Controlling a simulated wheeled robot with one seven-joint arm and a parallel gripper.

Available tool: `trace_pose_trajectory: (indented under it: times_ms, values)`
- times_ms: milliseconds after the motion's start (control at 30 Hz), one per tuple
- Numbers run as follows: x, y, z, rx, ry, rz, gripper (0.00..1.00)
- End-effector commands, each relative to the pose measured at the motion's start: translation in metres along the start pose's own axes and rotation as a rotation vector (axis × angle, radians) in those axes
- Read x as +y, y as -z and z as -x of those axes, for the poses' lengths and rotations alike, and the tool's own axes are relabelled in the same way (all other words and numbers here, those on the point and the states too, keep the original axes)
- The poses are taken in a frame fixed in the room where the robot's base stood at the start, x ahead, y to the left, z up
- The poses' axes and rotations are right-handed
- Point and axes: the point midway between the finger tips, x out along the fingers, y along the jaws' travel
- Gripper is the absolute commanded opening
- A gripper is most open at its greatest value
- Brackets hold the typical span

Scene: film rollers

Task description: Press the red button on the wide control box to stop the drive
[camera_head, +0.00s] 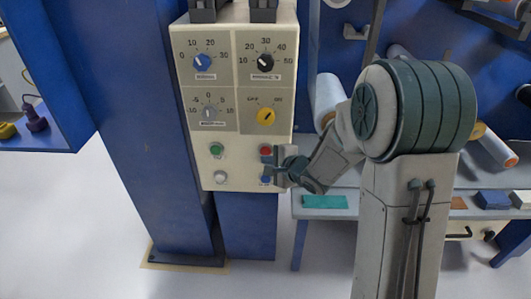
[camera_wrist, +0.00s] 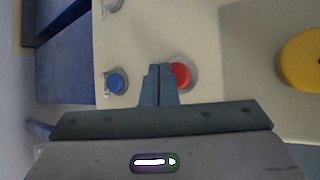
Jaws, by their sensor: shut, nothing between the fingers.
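The wide control box (camera_head: 233,140) is a cream panel fixed to a blue machine column. Its red button (camera_head: 266,151) is on the lower right of the panel, above a blue button (camera_head: 265,179). My gripper (camera_head: 268,170) is shut and empty in front of the panel, close to the red button. In the wrist view the closed fingertips (camera_wrist: 159,70) lie between the red button (camera_wrist: 181,75) and the blue button (camera_wrist: 117,82), nearer the red one. They overlap the edge of the red button in the picture. I cannot tell whether they touch it.
A green button (camera_head: 216,150) and a white button (camera_head: 221,177) are on the panel's left. Above are blue, black and grey dials and a yellow knob (camera_head: 266,116).

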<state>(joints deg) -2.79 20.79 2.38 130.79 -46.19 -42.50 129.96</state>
Motion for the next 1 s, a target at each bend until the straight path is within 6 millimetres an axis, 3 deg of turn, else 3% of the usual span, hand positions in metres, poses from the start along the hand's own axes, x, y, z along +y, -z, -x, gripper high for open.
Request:
trace_pose_trajectory:
  times_ms: [1000]
  values:
    - [-0.0044,0.0043,-0.0060,0.000,0.000,0.000,0.00]
